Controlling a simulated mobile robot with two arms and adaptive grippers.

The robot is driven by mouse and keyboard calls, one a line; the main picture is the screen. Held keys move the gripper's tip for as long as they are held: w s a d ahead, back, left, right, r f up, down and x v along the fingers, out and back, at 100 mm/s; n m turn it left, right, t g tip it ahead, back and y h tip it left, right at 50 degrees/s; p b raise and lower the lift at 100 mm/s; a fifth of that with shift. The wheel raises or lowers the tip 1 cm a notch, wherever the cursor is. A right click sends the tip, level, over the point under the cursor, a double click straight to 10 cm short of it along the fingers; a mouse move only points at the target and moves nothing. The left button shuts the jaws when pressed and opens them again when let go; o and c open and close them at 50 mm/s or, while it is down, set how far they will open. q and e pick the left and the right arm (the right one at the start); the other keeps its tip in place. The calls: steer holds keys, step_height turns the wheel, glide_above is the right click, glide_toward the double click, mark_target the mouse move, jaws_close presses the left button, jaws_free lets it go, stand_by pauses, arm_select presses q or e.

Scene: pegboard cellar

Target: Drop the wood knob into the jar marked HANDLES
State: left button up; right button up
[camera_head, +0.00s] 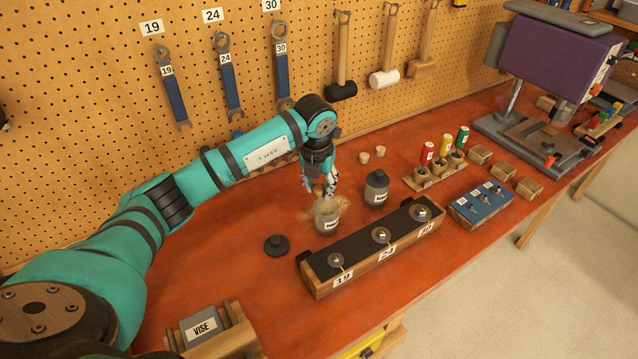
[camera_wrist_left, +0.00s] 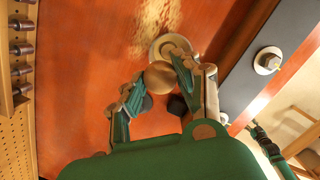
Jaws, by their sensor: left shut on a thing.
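My left gripper (camera_head: 318,190) points down over the bench, shut on the round tan wood knob (camera_wrist_left: 160,77), which shows between its fingers in the left wrist view. Just below stands an open grey jar (camera_head: 327,224) with a white label too small to read. Its pale rim (camera_wrist_left: 155,51) shows just beyond the knob. The knob appears above or at the mouth; I cannot tell the exact gap. A second grey jar (camera_head: 376,190) with a dark top stands to the right. A teal and dark arm part, perhaps my right gripper (camera_wrist_left: 262,137), shows at the wrist view's lower right.
A black lid (camera_head: 276,246) lies left of the open jar. Sawdust lies around the jar. Two small pale pieces (camera_head: 372,154) lie behind. A box marked VISE (camera_head: 203,328) stands front left.

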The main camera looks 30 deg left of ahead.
arm_select(q)
steer(key=o, duration=0.9)
steer(key=shift+c, duration=0.2)
steer(key=shift+r, duration=0.3)
step_height(320, 180, up, 11)
steer(key=s, duration=0.1)
steer(key=shift+s+r, duration=0.15)
steer(key=shift+s, duration=0.25)
arm_select(e)
steer(key=shift+d, duration=0.55)
arm_select(q)
steer(key=shift+d, duration=0.15)
arm_select(e)
steer(key=shift+s, duration=0.1)
